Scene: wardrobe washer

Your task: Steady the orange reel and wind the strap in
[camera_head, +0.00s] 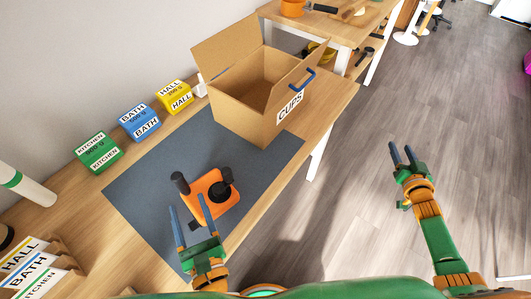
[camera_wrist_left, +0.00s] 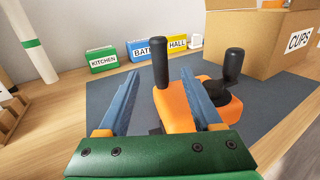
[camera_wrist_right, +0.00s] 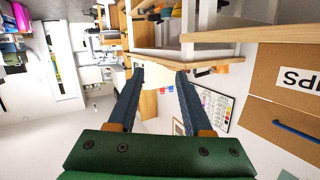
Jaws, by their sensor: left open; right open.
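The orange reel (camera_head: 212,200) sits on the dark grey mat (camera_head: 140,190). It has an upright black handle (camera_head: 180,184) at its left and a black crank knob (camera_head: 225,175) on a round black hub at its right. No loose strap can be made out. My left gripper (camera_head: 190,215) is open and empty at the near left side of the reel. In the left wrist view the black handle (camera_wrist_left: 160,62) and orange body (camera_wrist_left: 178,108) show between and beyond the blue fingers. My right gripper (camera_head: 402,153) is open and empty, out over the floor right of the table.
Green (camera_head: 98,152), blue (camera_head: 140,122) and yellow (camera_head: 173,96) labelled blocks line the wall side. Label cards (camera_head: 25,265) stand at the near left. The floor right of the table is clear.

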